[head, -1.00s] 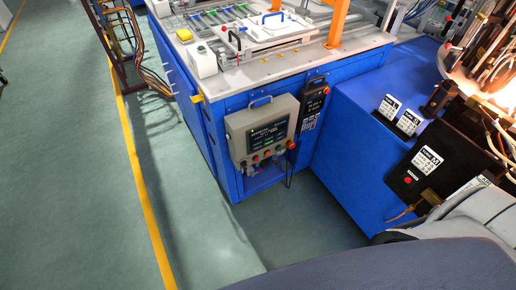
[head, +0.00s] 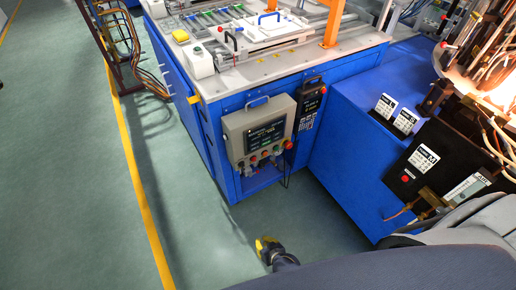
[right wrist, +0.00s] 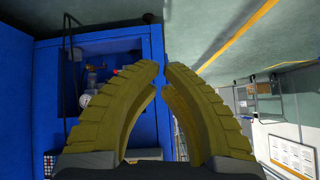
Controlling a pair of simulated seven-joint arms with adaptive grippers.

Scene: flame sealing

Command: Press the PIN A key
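A grey control panel (head: 259,131) with a dark screen (head: 265,137) and a row of coloured buttons (head: 265,156) hangs on the front of the blue machine. White keypad-like plates stand on the blue cabinet to its right: two small ones (head: 386,106) (head: 405,121) and one on a black box (head: 423,158). Lettering is too small to read, so I cannot tell which key is PIN A. My right gripper (head: 267,243) has yellow fingers and is low in front of the machine, below and apart from the panel. In the right wrist view its fingertips (right wrist: 163,68) nearly meet, with nothing between them.
A black handheld unit (head: 311,102) hangs right of the panel, with a cable below. The blue machine (head: 213,129) and blue cabinet (head: 345,170) bound the space. Bright glowing equipment (head: 490,75) stands at far right. The green floor at left is clear.

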